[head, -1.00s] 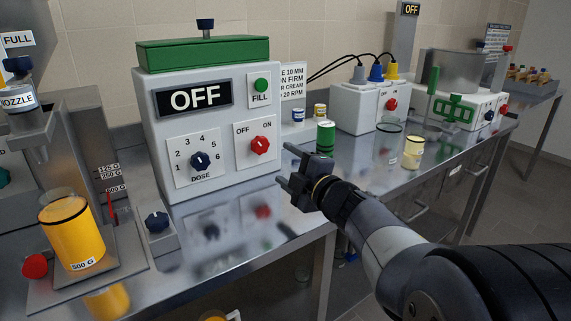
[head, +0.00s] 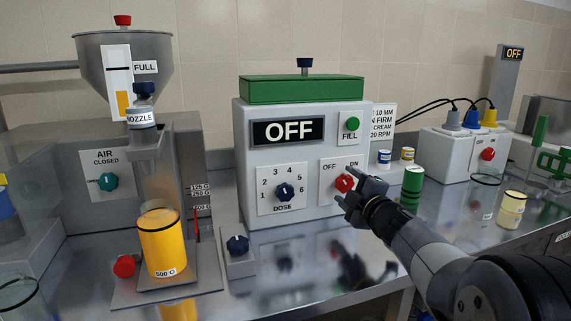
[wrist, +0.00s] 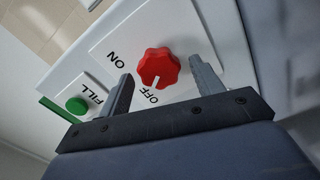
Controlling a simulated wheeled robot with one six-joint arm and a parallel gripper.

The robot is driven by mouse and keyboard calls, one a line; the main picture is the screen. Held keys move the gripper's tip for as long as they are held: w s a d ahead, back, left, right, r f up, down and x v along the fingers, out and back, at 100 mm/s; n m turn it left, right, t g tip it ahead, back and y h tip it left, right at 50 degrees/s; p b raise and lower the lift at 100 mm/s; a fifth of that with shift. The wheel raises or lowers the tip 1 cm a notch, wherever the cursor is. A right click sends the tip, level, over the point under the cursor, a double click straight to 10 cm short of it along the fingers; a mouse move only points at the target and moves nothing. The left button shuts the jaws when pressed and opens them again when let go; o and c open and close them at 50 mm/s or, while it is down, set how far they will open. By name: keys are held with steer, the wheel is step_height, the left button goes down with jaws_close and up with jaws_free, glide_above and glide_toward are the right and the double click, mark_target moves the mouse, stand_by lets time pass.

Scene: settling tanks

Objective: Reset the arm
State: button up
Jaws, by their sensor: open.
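My gripper (head: 354,196) is in front of the white dosing machine (head: 250,150), close to its red OFF/ON knob (head: 344,183). In the wrist view the red knob (wrist: 158,67) lies between and beyond the two open fingers (wrist: 162,88). Its white mark points toward OFF. The fingers look apart from the knob and hold nothing. The machine's display (head: 287,131) reads OFF. My arm reaches in from the lower right.
A filling station (head: 160,140) with an orange-filled beaker (head: 163,245) stands at the left. Cups and another machine (head: 458,153) are farther right.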

stand_by(0.3)
steer(key=shift+s+d, duration=0.1)
steer(key=shift+s, duration=0.1)
steer(key=p+v, duration=0.1)
steer(key=v, duration=1)
steer(key=x, duration=1.1)
steer(key=shift+w+r+b, duration=0.15)
steer(key=shift+w+b, duration=0.15)
steer(key=shift+s+r+m+p, duration=0.1)
steer(key=shift+m+p, duration=0.7)
steer(key=shift+m, duration=0.4)
steer(key=m+p, duration=0.3)
steer(key=m, duration=0.2)
steer(key=m+p, duration=0.4)
steer(key=m, duration=0.1)
steer(key=shift+d+r+m, duration=0.1)
steer(key=shift+m, duration=0.2)
steer(key=shift+m+p, duration=0.35)
steer(key=shift+m, duration=0.05)
steer(key=v, duration=0.9)
